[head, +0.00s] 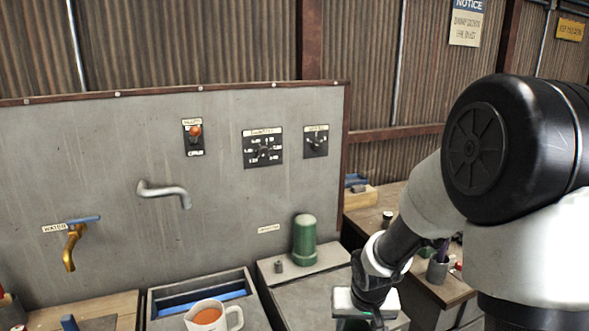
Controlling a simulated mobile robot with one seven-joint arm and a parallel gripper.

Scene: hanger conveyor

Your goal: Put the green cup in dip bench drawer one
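My gripper (365,304) is at the bottom edge, right of centre, pointing down over the grey bench top. Its pale body shows, but its fingers are cut off or hidden, so I cannot see whether it holds anything. A little dark green shows just below it, too small to identify. A green, round-topped cylinder (305,240) stands upright on the back ledge, left of my gripper and apart from it. I cannot tell that it is a cup. No other clear green cup is visible. No drawer front of the dip bench is visible.
A white mug with orange-brown contents (208,316) stands by a recessed basin (197,290) at the bottom. A small grey cylinder (279,266) is beside the green one. A grey spout (163,192) and brass tap (72,246) project from the panel. A cluttered wooden bench (450,290) is right.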

